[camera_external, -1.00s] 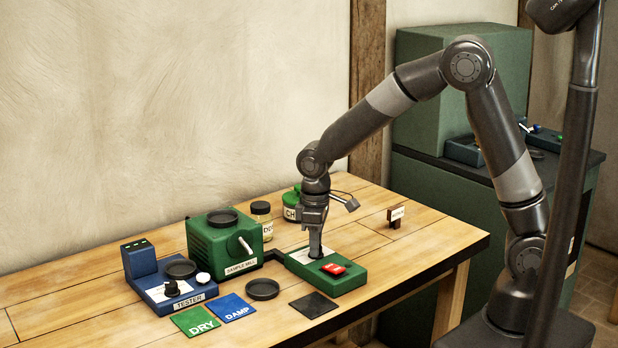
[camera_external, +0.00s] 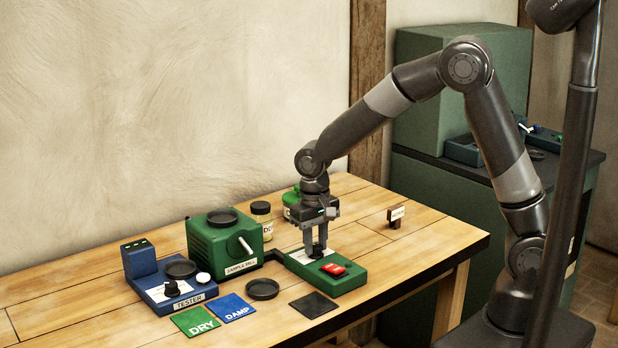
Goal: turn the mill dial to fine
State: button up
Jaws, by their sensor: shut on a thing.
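The mill dial (camera_external: 317,252) is a small dark knob on a white plate on the green control box (camera_external: 346,282). My gripper (camera_external: 316,248) points straight down over that box, with its two fingers on either side of the dial, shut on it. The fingers hide part of the dial, and its setting and the plate's markings are too small to read. A red switch (camera_external: 333,269) sits on the box in front of the dial.
A blue tester (camera_external: 170,290) stands at the left. Green DRY (camera_external: 195,321) and blue DAMP (camera_external: 231,308) cards, a black dish (camera_external: 262,289) and a dark mat (camera_external: 313,305) lie in front. Jars (camera_external: 262,218) stand behind the box. A small sign (camera_external: 395,217) stands on the right, with bare tabletop around it.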

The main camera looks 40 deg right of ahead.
aim_at(314, 245)
jog(key=m, duration=0.5)
jog(key=shift+m, duration=0.4)
jog(key=m, duration=0.4)
jog(key=shift+m, duration=0.4)
jog(key=o, duration=1)
notch_tip(314, 245, up, 11)
jog(key=shift+w, duration=0.1)
